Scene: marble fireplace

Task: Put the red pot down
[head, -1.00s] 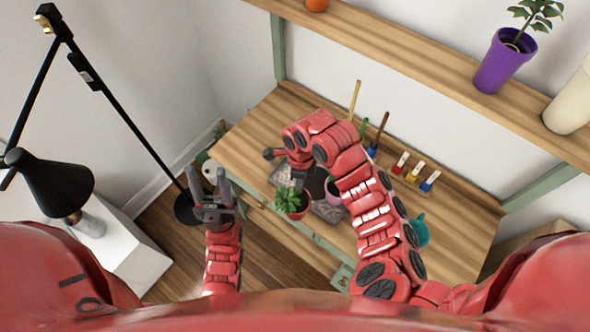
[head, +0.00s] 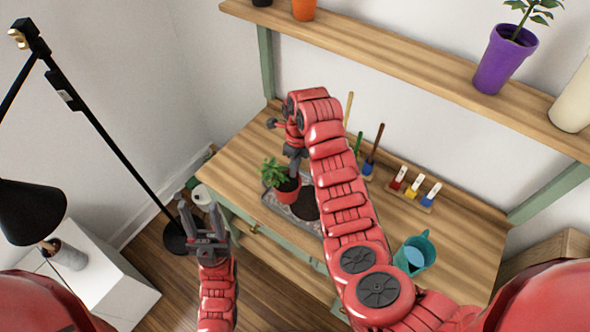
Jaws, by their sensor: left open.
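The red pot (head: 288,192) holds a leafy green plant (head: 273,172) and is upright over the back left part of the grey tray (head: 307,224) on the wooden desk. I cannot tell whether its base touches the tray. My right gripper (head: 295,168) comes down from above and is shut on the pot's rim; its fingertips are partly hidden by the pot and plant. My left gripper (head: 200,216) is open and empty, off the desk's left front corner.
A shelf (head: 400,62) with a purple pot (head: 504,60) runs above. A black lamp (head: 30,212) stands at left. The desk's left end is clear.

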